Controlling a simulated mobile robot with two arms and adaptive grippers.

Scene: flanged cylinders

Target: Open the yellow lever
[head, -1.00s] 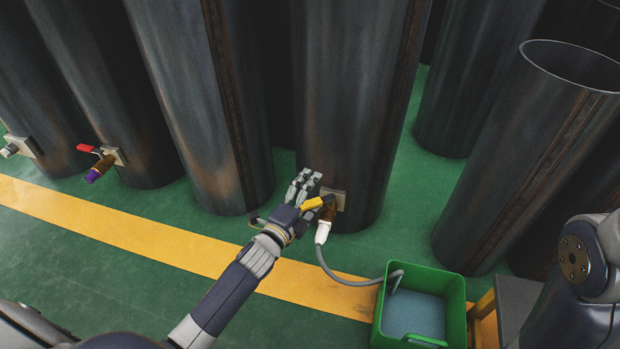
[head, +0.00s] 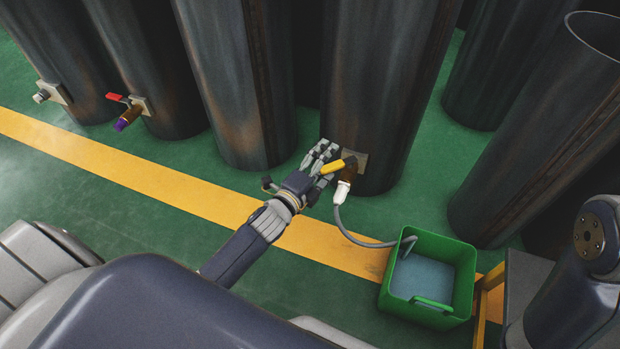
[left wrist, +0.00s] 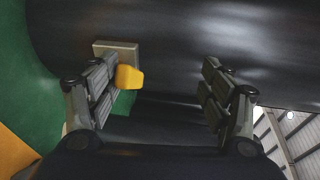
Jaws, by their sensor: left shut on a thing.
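The yellow lever (head: 331,167) sits on a brown valve (head: 350,170) low on the middle dark cylinder (head: 385,90). It points left, roughly crosswise to the cylinder. My left gripper (head: 321,157) is at the lever, shut on it, with its fingers against the cylinder's lower part in the picture. In the left wrist view, the lever's yellow end (left wrist: 129,78) lies against the left finger, in front of a pale mounting plate (left wrist: 116,50). The two fingers look well apart there. My right arm shows at the right edge, but its gripper is out of view.
A white fitting (head: 342,192) below the valve leads by a grey hose (head: 362,240) into a green bin (head: 455,252). A red-handled valve (head: 127,108) is on a cylinder to the left.

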